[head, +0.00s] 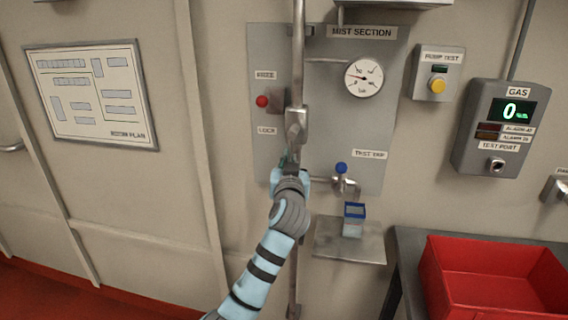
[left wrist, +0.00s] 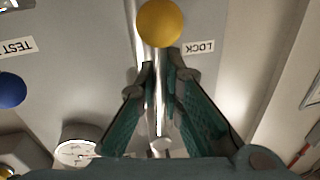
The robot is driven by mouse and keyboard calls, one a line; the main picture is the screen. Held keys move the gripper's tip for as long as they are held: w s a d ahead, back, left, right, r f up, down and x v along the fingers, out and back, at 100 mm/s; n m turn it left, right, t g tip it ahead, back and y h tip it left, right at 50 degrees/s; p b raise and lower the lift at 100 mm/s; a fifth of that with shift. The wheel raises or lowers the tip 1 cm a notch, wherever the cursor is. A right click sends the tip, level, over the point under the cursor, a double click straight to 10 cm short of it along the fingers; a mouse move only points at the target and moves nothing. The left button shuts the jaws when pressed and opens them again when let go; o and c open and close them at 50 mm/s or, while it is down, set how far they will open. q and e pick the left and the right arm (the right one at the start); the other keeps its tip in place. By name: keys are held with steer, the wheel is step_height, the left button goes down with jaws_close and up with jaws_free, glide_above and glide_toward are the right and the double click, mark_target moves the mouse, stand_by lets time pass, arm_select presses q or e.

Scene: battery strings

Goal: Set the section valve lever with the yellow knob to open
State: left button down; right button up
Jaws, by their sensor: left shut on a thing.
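The section valve (head: 297,123) sits on the vertical pipe of the grey MIST SECTION panel (head: 330,100). Its lever (left wrist: 159,105) shows as a metal bar between my fingers in the left wrist view, roughly in line with the pipe. The yellow knob (left wrist: 160,22) is just beyond the fingertips, at the lever's lower end. My left gripper (head: 290,163) is in front of the pipe just below the valve and hides the knob in the head view. In the left wrist view, my left gripper (left wrist: 161,68) is shut on the lever. My right gripper is out of view.
A red knob (head: 262,101) sits between two labels left of the pipe. A blue-handled test tap (head: 341,168) is close right of my gripper, above a small container (head: 354,218) on a shelf (head: 349,246). A red bin (head: 490,292) stands lower right.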

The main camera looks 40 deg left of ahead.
arm_select(q)
steer(key=shift+w+d+f+n, duration=0.15)
steer(key=shift+d+n, duration=0.1)
steer(key=shift+n, duration=0.25)
steer(key=c, duration=1.7)
jaws_free()
steer(key=shift+d, duration=0.1)
steer(key=v, duration=1.2)
steer(key=shift+r, duration=0.2)
steer(key=shift+w, duration=0.1)
